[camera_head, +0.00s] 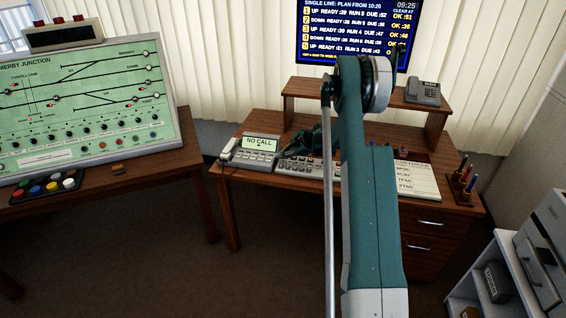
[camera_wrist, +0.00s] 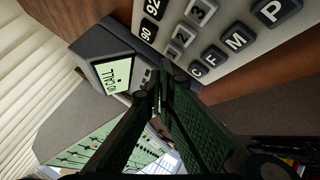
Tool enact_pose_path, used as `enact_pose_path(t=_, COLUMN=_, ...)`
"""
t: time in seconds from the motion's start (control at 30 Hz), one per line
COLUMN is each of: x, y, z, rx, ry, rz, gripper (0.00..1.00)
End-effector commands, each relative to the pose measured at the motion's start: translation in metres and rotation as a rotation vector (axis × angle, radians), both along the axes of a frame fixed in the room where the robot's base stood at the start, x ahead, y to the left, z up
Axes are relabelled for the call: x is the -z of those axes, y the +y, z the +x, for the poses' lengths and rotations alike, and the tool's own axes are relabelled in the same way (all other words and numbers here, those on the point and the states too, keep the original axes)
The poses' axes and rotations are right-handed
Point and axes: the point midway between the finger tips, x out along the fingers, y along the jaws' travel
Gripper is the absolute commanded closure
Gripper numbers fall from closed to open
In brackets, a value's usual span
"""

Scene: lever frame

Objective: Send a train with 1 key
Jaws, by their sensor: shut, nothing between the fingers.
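The keypad (camera_head: 298,166) lies on the right desk, partly hidden by my gripper and arm. In the wrist view the keypad (camera_wrist: 236,38) fills the upper right, with dark keys marked C, F, M and P, keys marked 90 and 92, and smaller grey keys. My gripper (camera_head: 290,152) is shut and empty, low by the keypad's left end. In the wrist view its fingertips (camera_wrist: 160,72) overlap the gap between keypad and phone unit; contact is unclear. The wall monitor (camera_head: 350,32) shows a numbered train list, each row with an OK time.
A phone unit (camera_head: 258,146) reading NO CALL stands just left of the keypad. A shelf (camera_head: 330,91) with a desk phone (camera_head: 423,91) stands behind. A signal panel (camera_head: 85,105) stands on the left desk.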

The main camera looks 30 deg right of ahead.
Motion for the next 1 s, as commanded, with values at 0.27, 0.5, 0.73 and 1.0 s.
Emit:
enact_pose_path(t=0.27, x=-0.003, y=0.000, z=0.000, rx=0.000, ry=0.000, rz=0.000, gripper=1.00)
enact_pose_path(t=0.5, x=-0.004, y=0.000, z=0.000, rx=0.000, ry=0.000, rz=0.000, gripper=1.00)
enact_pose_path(t=0.73, x=-0.015, y=0.000, z=0.000, rx=0.000, ry=0.000, rz=0.000, gripper=1.00)
enact_pose_path(t=1.0, x=-0.034, y=0.000, z=0.000, rx=0.000, ry=0.000, rz=0.000, gripper=1.00)
